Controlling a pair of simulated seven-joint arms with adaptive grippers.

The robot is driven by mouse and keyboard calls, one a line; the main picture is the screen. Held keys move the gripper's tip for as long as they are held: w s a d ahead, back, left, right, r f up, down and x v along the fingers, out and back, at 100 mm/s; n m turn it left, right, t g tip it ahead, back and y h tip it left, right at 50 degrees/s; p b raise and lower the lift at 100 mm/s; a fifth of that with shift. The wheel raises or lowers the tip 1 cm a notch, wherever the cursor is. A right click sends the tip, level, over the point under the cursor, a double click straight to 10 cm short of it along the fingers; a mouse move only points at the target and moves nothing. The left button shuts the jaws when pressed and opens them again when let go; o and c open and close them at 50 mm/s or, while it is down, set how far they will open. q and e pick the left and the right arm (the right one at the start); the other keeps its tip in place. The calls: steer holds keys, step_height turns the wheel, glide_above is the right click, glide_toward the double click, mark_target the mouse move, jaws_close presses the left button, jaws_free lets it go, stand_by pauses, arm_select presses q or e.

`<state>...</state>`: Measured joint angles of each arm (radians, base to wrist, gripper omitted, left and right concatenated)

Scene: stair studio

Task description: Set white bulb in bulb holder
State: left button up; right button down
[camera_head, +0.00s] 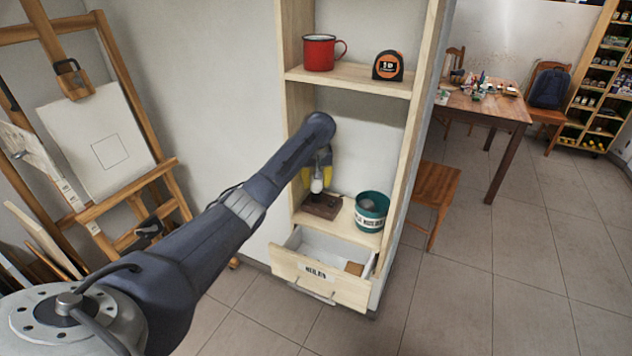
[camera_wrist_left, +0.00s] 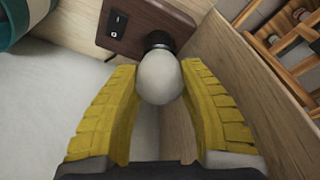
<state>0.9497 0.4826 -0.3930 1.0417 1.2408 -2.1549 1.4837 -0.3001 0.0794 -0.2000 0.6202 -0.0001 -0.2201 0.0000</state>
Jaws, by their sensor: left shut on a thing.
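The white bulb (camera_wrist_left: 160,78) is between the yellow fingers of my left gripper (camera_wrist_left: 160,88) in the left wrist view. In the head view the bulb (camera_head: 317,186) shows just below the left gripper (camera_head: 317,176), which is shut on it. The bulb holder (camera_head: 322,206) is a brown wooden block on the lower shelf, directly under the bulb. In the left wrist view the holder (camera_wrist_left: 120,30) shows a switch plate and a dark round socket. The bulb's far end meets or overlaps the socket; I cannot tell if it is seated. The right gripper is out of view.
A green tin (camera_head: 371,212) stands right of the holder on the same shelf. An open drawer (camera_head: 318,283) juts out below. A red mug (camera_head: 320,52) and a tape measure (camera_head: 388,66) sit on the shelf above. Shelf side walls flank the gripper closely.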

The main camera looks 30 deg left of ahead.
arm_select(q)
steer(key=shift+f, duration=0.1)
steer(key=o, duration=0.9)
steer(key=shift+s+d+r, duration=0.15)
steer(key=shift+s+r, duration=0.05)
steer(key=shift+r, duration=1.05)
steer(key=shift+s+d+r, duration=0.15)
steer(key=shift+d+r, duration=0.05)
steer(key=shift+r, duration=1.1)
steer(key=shift+s+d+r, duration=0.15)
steer(key=shift+s+r, duration=0.05)
steer(key=shift+r, duration=1.05)
